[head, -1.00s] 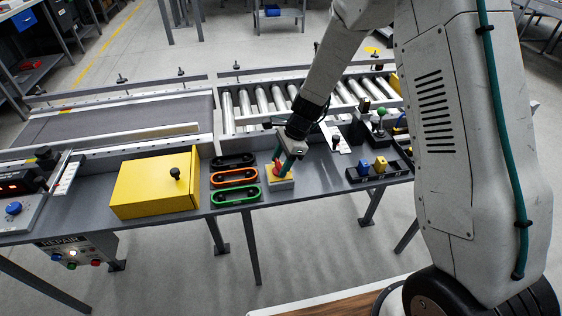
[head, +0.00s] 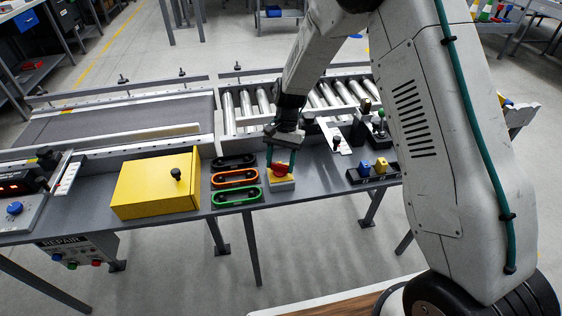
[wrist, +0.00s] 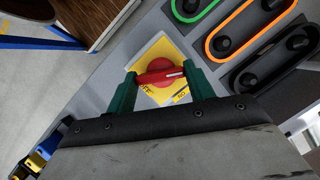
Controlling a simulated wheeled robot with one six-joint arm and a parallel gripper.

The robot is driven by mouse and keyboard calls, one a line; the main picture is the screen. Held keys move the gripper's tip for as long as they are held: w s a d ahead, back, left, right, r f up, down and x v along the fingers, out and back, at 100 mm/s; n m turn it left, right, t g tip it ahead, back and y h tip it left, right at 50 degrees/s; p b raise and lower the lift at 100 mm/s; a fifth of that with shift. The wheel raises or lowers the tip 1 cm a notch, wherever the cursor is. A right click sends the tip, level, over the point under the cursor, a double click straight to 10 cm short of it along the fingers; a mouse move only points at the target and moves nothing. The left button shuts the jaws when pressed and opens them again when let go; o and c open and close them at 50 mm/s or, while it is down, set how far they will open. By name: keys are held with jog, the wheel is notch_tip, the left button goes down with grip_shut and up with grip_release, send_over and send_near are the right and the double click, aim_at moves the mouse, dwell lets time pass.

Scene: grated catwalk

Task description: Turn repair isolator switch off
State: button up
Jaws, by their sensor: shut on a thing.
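The isolator switch is a red rotary handle (head: 280,170) on a yellow plate over a pale box (head: 282,184), at the front edge of the grey bench. My gripper (head: 280,164) points down over it, with one green finger on each side. In the wrist view the red handle (wrist: 160,74) spans between the two fingertips, which are shut on its ends. A white mark shows on its right end. The yellow plate (wrist: 160,52) carries dark lettering below the handle, partly hidden, including what looks like "OFF".
Black, orange (head: 235,177) and green (head: 236,195) oval-framed units sit just left of the switch. A yellow box (head: 155,183) with a black knob stands farther left. Blue and yellow toggles (head: 372,168) are to the right. Conveyor rollers (head: 240,110) run behind.

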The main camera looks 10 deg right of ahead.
jog(key=n+h, duration=0.1)
jog(key=n, duration=0.2)
jog(key=n+h, duration=0.1)
jog(key=n, duration=0.1)
jog(key=shift+w+a+n, duration=0.1)
jog(key=shift+a+n, duration=0.05)
jog(key=shift+n, duration=0.25)
dwell(0.4)
jog(key=o, duration=1)
jog(key=shift+r, duration=0.1)
jog(key=v, duration=0.7)
jog(key=shift+w+a+r, duration=0.1)
jog(key=shift+w+r, duration=0.1)
jog(key=shift+w, duration=0.1)
jog(key=shift+g, duration=0.3)
